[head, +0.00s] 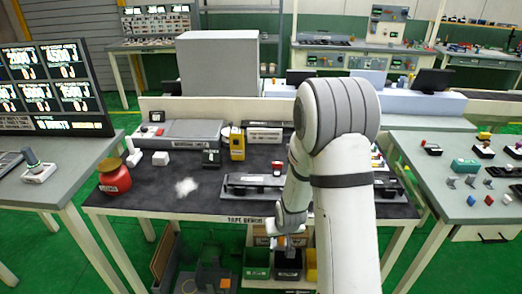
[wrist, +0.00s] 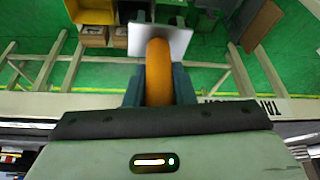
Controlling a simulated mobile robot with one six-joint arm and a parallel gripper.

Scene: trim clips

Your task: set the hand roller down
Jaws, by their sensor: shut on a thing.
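My gripper (wrist: 158,86) is shut on the hand roller (wrist: 158,66), with one dark finger on each side of its orange part. A pale grey flat part shows at the roller's far end in the wrist view. In the head view my gripper (head: 287,232) hangs at the front edge of the dark-topped bench (head: 140,196), and a small bit of orange (head: 281,241) shows at its tip. My arm hides part of the bench and much of the gripper. I cannot tell the roller's height or whether it touches anything.
On the bench are a black fixture (head: 250,186), a yellow device (head: 237,143), a red weight-like object (head: 114,177) and a white patch (head: 186,187). The bench's left front is mostly clear.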

